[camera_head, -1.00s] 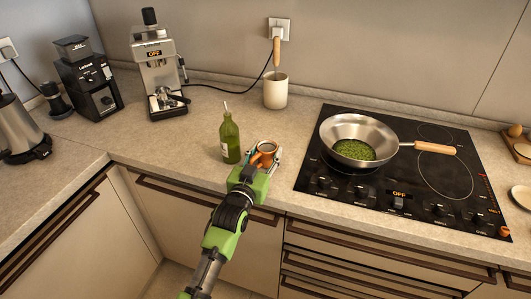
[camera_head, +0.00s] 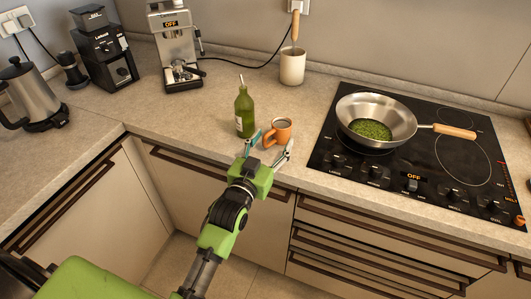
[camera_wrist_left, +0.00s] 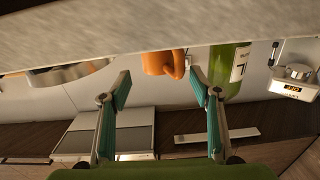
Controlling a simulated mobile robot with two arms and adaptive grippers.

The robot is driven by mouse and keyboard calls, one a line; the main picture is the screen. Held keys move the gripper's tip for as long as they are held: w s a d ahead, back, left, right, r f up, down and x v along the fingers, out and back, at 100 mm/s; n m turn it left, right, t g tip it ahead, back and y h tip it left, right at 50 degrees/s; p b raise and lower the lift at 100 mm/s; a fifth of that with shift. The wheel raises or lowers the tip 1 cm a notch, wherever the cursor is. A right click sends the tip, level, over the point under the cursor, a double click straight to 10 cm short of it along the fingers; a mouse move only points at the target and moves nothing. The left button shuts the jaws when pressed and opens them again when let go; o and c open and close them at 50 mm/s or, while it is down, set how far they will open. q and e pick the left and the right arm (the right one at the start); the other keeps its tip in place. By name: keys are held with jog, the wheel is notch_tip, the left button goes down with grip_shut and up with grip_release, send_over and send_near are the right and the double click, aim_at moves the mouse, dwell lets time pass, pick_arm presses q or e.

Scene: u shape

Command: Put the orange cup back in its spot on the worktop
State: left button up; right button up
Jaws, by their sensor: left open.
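The orange cup (camera_head: 275,135) stands upright on the worktop (camera_head: 180,125), right of the green bottle (camera_head: 244,112) and near the front edge. It also shows in the left wrist view (camera_wrist_left: 160,62), where the scene is upside down. My left gripper (camera_head: 270,149) is open and empty, at the worktop's front edge just before the cup. In the left wrist view its fingers (camera_wrist_left: 164,90) are spread and the cup lies beyond their tips, apparently clear of them. My right gripper is not in view.
Right of the cup is a black hob (camera_head: 335,165) with a pan (camera_head: 350,105) of green food. A white utensil pot (camera_head: 292,68), coffee machine (camera_head: 178,50), grinder (camera_head: 105,55) and kettle (camera_head: 35,100) stand behind and left. Worktop left of the bottle is clear.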

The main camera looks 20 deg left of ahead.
pick_arm(q)
jog(key=s, duration=0.5)
jog(key=shift+s, duration=0.15)
dwell(0.3)
dwell(1.2)
dwell(0.7)
